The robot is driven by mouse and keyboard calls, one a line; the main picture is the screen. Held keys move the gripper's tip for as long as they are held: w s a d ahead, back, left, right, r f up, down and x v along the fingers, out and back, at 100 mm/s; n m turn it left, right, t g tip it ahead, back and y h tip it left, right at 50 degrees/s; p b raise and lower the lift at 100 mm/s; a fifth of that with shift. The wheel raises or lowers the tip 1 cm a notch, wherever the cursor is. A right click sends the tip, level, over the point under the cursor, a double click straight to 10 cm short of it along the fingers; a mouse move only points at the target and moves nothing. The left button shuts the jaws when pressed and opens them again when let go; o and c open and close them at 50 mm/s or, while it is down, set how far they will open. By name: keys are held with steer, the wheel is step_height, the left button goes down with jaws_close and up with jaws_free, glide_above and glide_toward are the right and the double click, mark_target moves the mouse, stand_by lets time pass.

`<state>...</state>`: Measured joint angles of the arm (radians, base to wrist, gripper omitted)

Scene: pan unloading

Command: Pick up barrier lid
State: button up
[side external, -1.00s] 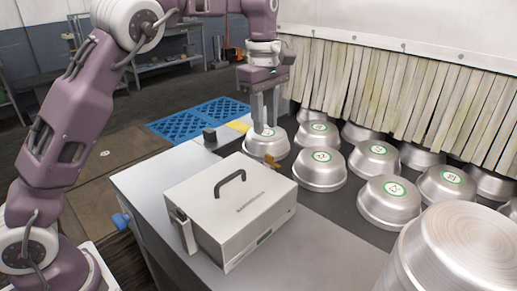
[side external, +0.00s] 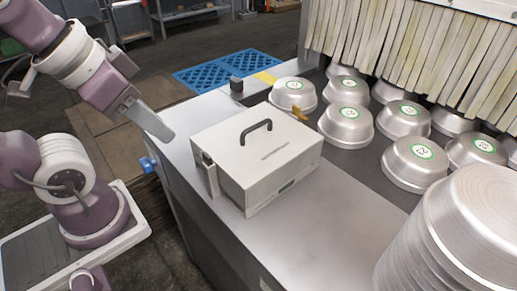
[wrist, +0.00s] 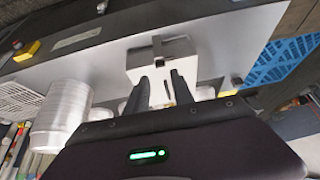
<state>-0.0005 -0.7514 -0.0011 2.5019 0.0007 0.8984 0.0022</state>
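A white box (side external: 268,186) stands on the grey counter. Its flat lid (side external: 232,150) carries a dark arched handle (side external: 257,132) and appears closed. A latch (side external: 209,175) shows on its left side. The box also shows ahead of my fingers in the wrist view (wrist: 150,61). My gripper (side external: 162,130) is off to the left of the box in the side view, tilted downward and apart from it. In the wrist view my two dark fingers (wrist: 159,78) are spread with nothing held between them.
Several metal pans with green labels (side external: 345,125) stand right of the box, before a strip curtain (side external: 400,60). A tall pan stack (side external: 450,240) fills the right front. A dark knob (side external: 236,86) and orange piece (side external: 299,115) stand near the box. A blue mat (side external: 222,68) lies behind.

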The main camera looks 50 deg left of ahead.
stand_by(0.4)
steer(key=shift+o, duration=0.8)
steer(key=g+y, duration=0.2)
steer(key=g, duration=0.4)
glide_above(258, 124)
step_height(258, 124, down, 2)
steer(key=f, duration=0.6)
steer(key=shift+d+f, duration=0.2)
steer(key=shift+f, duration=0.2)
jaws_close()
